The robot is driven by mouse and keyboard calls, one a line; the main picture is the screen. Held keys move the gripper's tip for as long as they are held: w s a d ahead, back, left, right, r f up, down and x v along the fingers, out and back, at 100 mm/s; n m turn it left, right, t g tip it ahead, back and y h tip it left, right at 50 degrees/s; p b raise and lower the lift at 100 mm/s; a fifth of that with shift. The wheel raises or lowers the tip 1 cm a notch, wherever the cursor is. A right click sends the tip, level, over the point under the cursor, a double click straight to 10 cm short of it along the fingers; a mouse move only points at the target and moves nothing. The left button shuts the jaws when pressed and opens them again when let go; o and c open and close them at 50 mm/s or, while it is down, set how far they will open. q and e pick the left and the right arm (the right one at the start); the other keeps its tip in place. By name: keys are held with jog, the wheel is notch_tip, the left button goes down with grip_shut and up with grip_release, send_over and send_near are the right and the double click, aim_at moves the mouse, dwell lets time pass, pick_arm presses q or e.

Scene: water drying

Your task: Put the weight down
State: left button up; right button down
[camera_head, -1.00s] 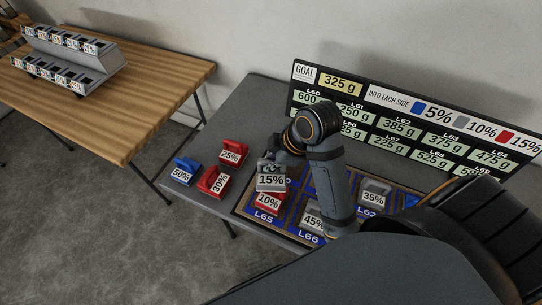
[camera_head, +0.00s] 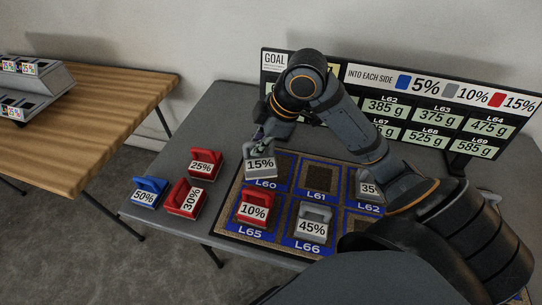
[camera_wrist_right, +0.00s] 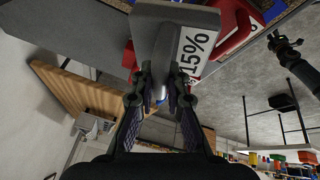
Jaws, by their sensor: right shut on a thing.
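The grey weight marked 15% (camera_head: 261,163) is at the L60 square of the mat, at the mat's far left. I cannot tell whether its base touches the mat. My right gripper (camera_head: 262,141) is shut on its handle from above. In the right wrist view the 15% weight (camera_wrist_right: 180,40) fills the top middle, and the gripper's fingers (camera_wrist_right: 162,92) close around its handle. The mat (camera_head: 228,205) has blue-edged squares with L labels. My left gripper is not seen.
A red 10% weight (camera_head: 254,210) stands at L65, a grey 45% weight (camera_head: 311,226) at L66, and a partly covered grey weight (camera_head: 369,188) at L62. L61 (camera_head: 318,176) is empty. Left of the mat stand 25% (camera_head: 203,165), 30% (camera_head: 186,199) and 50% (camera_head: 147,194) weights. A goal board (camera_head: 400,80) stands behind.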

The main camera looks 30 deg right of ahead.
jog(key=w+d+f, duration=0.1)
jog(key=d+f, duration=0.1)
jog(key=f, duration=0.1)
jog(key=w+d+f, duration=0.1)
jog(key=d+f, duration=0.1)
jog(key=f, duration=0.1)
jog(key=w+d+f+b, duration=0.1)
jog(key=d+f, duration=0.1)
jog(key=f, duration=0.2)
jog(key=shift+w+d, duration=0.1)
jog(key=shift+w, duration=0.2)
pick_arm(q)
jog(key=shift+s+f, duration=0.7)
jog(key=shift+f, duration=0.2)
pick_arm(e)
jog(key=c, duration=1.4)
grip_release()
jog(key=shift+o, duration=0.2)
